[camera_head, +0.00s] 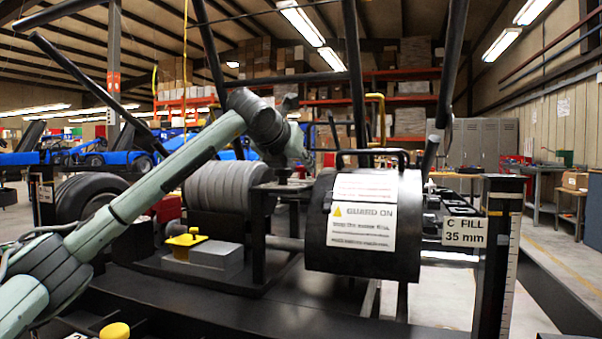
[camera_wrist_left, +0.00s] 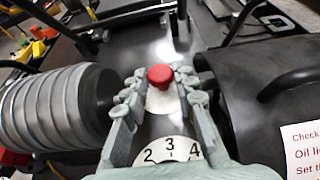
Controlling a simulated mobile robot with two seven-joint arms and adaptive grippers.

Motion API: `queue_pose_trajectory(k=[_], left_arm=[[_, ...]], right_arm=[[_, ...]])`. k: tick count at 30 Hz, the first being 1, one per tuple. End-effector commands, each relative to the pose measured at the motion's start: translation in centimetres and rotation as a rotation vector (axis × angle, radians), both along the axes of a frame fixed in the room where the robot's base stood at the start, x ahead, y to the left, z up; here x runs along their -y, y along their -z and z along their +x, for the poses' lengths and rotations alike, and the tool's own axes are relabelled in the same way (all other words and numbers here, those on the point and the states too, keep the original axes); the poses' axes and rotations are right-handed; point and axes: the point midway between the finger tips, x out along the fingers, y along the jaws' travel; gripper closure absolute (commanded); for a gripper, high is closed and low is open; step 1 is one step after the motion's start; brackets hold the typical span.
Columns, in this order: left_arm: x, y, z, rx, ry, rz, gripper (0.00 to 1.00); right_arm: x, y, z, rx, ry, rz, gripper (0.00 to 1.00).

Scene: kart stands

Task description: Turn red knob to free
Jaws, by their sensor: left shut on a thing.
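The red knob (camera_wrist_left: 160,75) is small and round. It stands between the fingertips of my left gripper (camera_wrist_left: 161,90) in the left wrist view, with a white plate beneath it. My left gripper is shut on the knob, one finger on each side. A white dial (camera_wrist_left: 169,152) marked 2, 3 and 4 shows between the finger bases, partly covered by the gripper. In the head view my left gripper (camera_head: 284,166) reaches down at a black stand between the ribbed grey cylinder and the black drum. My right gripper is not in view.
The ribbed grey cylinder (camera_head: 222,187) is left of the gripper and the black guard drum (camera_head: 322,255) with its GUARD ON label is right. A grey box with a yellow knob (camera_head: 187,240) sits front left. Black frame bars rise around. A C FILL 35 mm post (camera_head: 490,270) stands right.

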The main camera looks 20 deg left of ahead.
Motion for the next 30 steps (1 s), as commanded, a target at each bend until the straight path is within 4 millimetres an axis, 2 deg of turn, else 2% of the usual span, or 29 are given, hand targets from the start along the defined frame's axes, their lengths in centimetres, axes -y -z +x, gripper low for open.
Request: queue_pose_trajectory(k=[4,12,28,29,30], left_arm=[[-0.4,-0.1,0.0,0.0,0.091,-0.002,1.0],[-0.5,-0.1,0.1,0.0,0.2,0.0,1.0],[-0.6,-0.1,0.1,0.001,0.229,0.001,1.0],[-0.6,-0.1,0.1,0.001,0.229,0.001,0.71],[-0.6,-0.1,0.1,0.001,0.229,0.001,0.66]], right_arm=[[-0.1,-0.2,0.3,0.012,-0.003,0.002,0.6],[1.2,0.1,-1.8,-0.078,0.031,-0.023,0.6],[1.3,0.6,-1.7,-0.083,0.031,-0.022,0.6],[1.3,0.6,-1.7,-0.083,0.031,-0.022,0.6],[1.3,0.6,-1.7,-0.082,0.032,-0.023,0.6]])
